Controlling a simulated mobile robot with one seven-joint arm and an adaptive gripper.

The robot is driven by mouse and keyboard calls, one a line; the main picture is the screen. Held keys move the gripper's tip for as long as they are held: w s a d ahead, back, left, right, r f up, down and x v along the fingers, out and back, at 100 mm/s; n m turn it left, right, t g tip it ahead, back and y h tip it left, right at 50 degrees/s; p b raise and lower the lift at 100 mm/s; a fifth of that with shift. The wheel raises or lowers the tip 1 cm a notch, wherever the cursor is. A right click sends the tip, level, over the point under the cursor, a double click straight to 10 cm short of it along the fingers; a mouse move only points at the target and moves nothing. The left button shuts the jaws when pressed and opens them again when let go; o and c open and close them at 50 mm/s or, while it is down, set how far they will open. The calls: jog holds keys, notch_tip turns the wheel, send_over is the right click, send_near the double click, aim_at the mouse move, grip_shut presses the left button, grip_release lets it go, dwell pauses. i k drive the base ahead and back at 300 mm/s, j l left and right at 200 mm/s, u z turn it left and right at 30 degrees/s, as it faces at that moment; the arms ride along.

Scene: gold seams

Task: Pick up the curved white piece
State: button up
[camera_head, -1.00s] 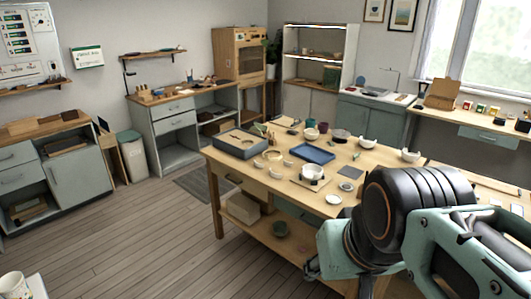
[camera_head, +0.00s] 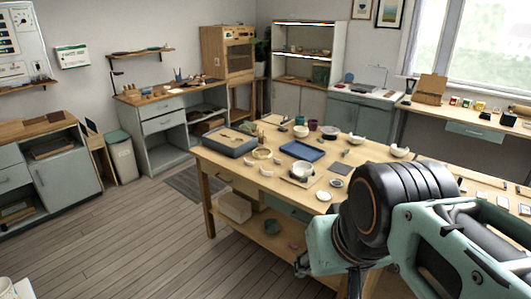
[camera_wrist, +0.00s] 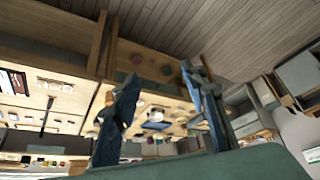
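Small curved white pieces lie on the wooden worktable; one white piece (camera_head: 266,172) is near its front edge, and a second pale piece (camera_head: 249,162) is beside it. They are too small to tell which is the task's piece. A white bowl (camera_head: 302,170) stands on a board to their right. My gripper (camera_head: 304,264) hangs in front of the table, apart from the pieces. In the wrist view, its two blue fingers (camera_wrist: 160,76) are spread with nothing between them. That view looks tilted, with the table and its contents beyond the fingers.
The worktable (camera_head: 216,167) also carries a grey box (camera_head: 229,146), a blue tray (camera_head: 302,148) and several bowls, including a white one (camera_head: 399,151) at the right. A lower shelf holds a pale box (camera_head: 235,207). The wooden floor (camera_head: 130,235) left of the table is clear.

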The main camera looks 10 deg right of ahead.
aim_at(250, 164)
jog(key=i+j+z, duration=0.3)
jog(key=i+j, duration=0.45)
jog(key=i, duration=0.25)
jog(key=i+j+z, duration=0.35)
jog(key=i+j, duration=0.6)
